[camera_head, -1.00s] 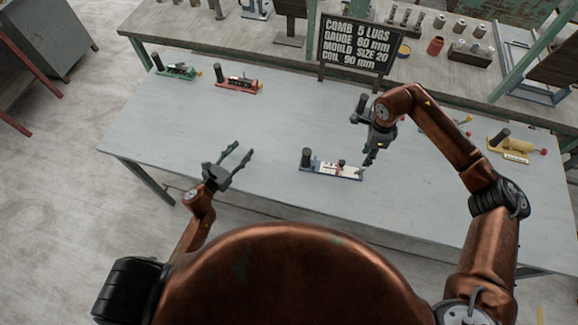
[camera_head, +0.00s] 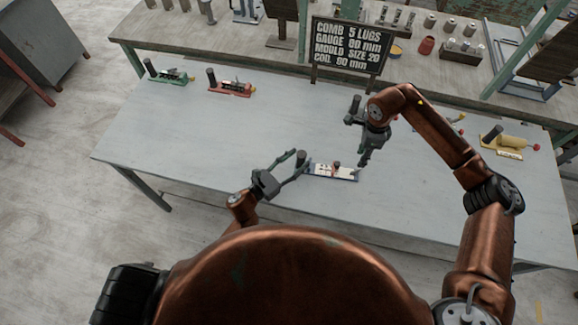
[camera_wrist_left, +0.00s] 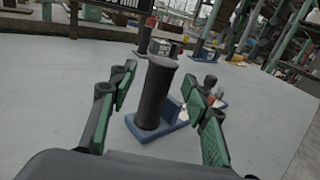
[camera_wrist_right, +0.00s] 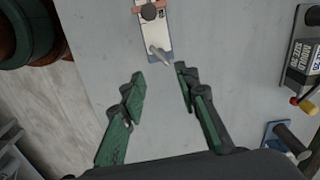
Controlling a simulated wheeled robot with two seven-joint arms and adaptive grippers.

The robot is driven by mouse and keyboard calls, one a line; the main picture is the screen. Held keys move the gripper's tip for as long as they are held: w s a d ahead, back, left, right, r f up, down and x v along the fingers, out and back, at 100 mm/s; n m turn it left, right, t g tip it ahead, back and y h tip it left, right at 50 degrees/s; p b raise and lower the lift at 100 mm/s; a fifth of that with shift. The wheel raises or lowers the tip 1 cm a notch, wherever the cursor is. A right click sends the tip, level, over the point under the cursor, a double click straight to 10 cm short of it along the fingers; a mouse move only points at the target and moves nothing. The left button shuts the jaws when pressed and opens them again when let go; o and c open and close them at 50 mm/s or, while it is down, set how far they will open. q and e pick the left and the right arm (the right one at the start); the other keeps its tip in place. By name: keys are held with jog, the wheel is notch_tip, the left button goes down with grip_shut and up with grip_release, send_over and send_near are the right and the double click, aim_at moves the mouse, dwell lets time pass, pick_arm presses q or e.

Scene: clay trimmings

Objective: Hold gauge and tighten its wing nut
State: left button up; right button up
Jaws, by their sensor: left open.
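The gauge (camera_head: 335,174) lies on the table, a white and blue plate with an upright black handle at its left end. In the left wrist view the handle (camera_wrist_left: 156,92) stands between the fingers of my left gripper (camera_wrist_left: 158,85), which is open, with gaps on both sides. A dark knob on a red piece (camera_wrist_right: 149,12) sits on the plate. A grey pin-like part (camera_wrist_right: 159,55) rises near the right end. I cannot tell which is the wing nut. My right gripper (camera_wrist_right: 158,72) is open and empty, its fingertips just short of the grey part.
A green device (camera_head: 168,77) and a red one (camera_head: 230,88) stand at the table's far left, a yellow one (camera_head: 508,143) at the right. A black sign (camera_head: 346,48) stands behind. The table (camera_head: 200,140) is clear left of the gauge.

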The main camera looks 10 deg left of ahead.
pick_arm(q)
jog(key=shift+x, duration=1.2)
jog(key=shift+c, duration=0.6)
grip_shut()
